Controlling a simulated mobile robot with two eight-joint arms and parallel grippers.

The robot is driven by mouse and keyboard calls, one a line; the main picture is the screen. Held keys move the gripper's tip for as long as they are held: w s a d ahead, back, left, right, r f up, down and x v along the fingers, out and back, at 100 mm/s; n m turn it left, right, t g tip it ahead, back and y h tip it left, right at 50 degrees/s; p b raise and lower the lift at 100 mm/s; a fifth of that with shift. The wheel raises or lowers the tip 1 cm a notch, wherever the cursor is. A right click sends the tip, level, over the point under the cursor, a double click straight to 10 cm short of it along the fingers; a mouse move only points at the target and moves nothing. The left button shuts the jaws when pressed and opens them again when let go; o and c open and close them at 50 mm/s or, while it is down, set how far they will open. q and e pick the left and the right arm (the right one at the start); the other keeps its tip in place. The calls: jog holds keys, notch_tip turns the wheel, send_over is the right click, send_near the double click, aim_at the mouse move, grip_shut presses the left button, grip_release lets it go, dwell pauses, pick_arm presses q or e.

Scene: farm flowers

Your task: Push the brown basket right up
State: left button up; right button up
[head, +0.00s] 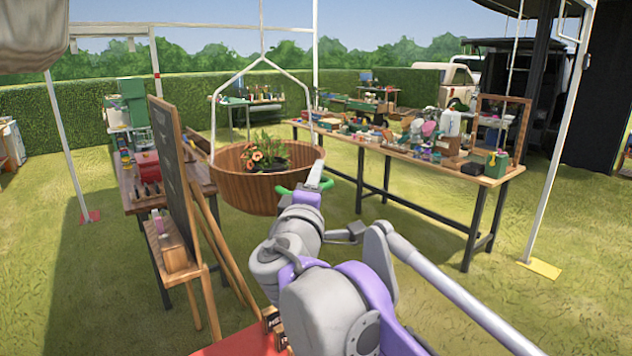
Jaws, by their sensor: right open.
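The brown basket (235,190) is a round, slatted wooden tub. It hangs from a white frame of straps (232,83) in the middle of the head view. A plant with orange-pink flowers (262,154) sits in it. My right gripper (305,187) is open, with its green-tipped fingers spread at the basket's right rim. The gripper overlaps the lower right of the basket in the picture. I cannot tell whether it touches the basket. My left gripper is not in view.
A blackboard easel (174,172) stands left of the basket, in front of a wooden table. A long table (408,157) crowded with goods runs along the right. A white pole (556,135) stands at the right. Grass (400,245) is open beneath the basket.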

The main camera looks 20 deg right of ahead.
grip_shut()
dwell(1.4)
